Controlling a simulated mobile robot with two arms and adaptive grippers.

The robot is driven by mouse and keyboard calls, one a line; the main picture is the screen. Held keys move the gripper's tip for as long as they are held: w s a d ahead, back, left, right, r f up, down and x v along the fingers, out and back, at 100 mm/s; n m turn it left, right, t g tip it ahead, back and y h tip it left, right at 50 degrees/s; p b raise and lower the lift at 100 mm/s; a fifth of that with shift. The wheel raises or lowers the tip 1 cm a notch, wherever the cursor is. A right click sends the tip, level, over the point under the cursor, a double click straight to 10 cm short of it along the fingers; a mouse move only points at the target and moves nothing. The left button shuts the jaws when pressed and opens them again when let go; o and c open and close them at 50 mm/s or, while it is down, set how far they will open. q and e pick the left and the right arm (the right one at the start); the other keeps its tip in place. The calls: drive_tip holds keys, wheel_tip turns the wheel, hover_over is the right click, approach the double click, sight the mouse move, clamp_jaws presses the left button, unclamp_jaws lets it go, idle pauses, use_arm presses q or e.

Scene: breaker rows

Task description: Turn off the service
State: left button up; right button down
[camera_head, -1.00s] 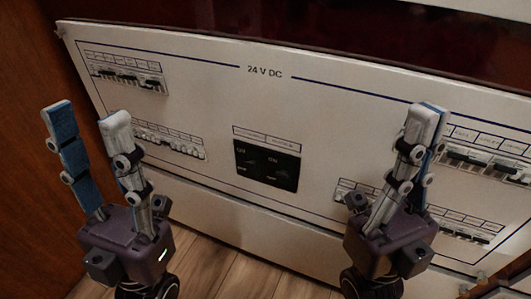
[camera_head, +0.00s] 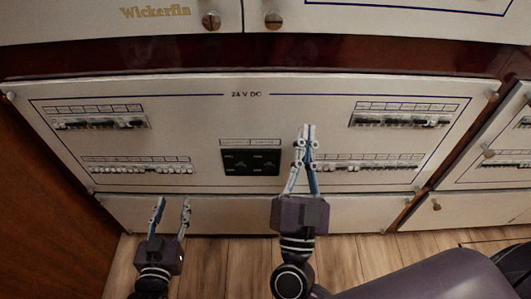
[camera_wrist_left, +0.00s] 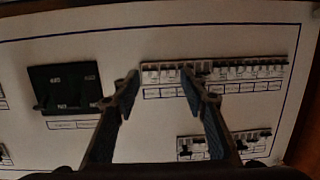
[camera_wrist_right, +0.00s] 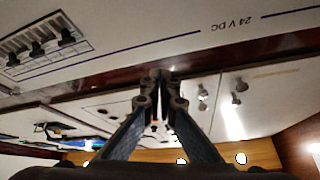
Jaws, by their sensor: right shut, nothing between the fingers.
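The white 24 V DC panel (camera_head: 205,108) carries breaker rows: upper left (camera_head: 100,122), lower left (camera_head: 137,168), upper right (camera_head: 402,119) and lower right (camera_head: 375,164). A black switch block (camera_head: 250,161) sits at its centre. The row labels are too small to read, so I cannot tell which breaker is the service. My left gripper (camera_head: 174,205) is open and empty, low in front of the panel. In the left wrist view the black block (camera_wrist_left: 65,88) is left of its fingers and a breaker row (camera_wrist_left: 215,72) lies beyond the tips. My right gripper (camera_head: 308,128) is shut and empty, pointing up right of the block.
A cabinet marked Wickerfin (camera_head: 110,22) is above, with round knobs (camera_head: 273,20). A wooden wall (camera_head: 50,220) stands at the left. Another panel (camera_head: 490,160) is at the right. Wooden floor (camera_head: 345,262) lies below.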

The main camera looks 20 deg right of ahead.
wheel_tip(320, 180, down, 4)
drive_tip(key=w+a+n+g+y+p, duration=0.1)
drive_tip(key=a+n+g+y+p, duration=0.1)
drive_tip(key=g+p, duration=0.1)
use_arm(q)
drive_tip(key=s+a+f+g+y+p, duration=0.1)
drive_tip(key=s+a+f+g, duration=0.1)
drive_tip(key=s+f+g, duration=0.4)
drive_tip(key=s+a+f+g+y+p, duration=0.15)
drive_tip(key=s+f, duration=0.25)
drive_tip(key=f, duration=0.5)
use_arm(e)
drive_tip(key=n+g+y+p, duration=0.3)
drive_tip(key=n+g, duration=0.1)
approach(269, 166)
wheel_tip(269, 166, up, 2)
drive_tip(key=s, duration=0.1)
use_arm(q)
drive_tip(key=s+a+f+g, duration=0.2)
drive_tip(key=s+f+g, duration=0.1)
drive_tip(key=s, duration=0.4)
drive_tip(key=s+a+f+g+y, duration=0.1)
drive_tip(key=s+a+f+g, duration=0.2)
drive_tip(key=s, duration=0.5)
drive_tip(key=shift+f+n, duration=0.3)
drive_tip(key=shift+f, duration=0.6)
use_arm(e)
drive_tip(key=shift+s+a, duration=0.1)
drive_tip(key=shift+s, duration=0.05)
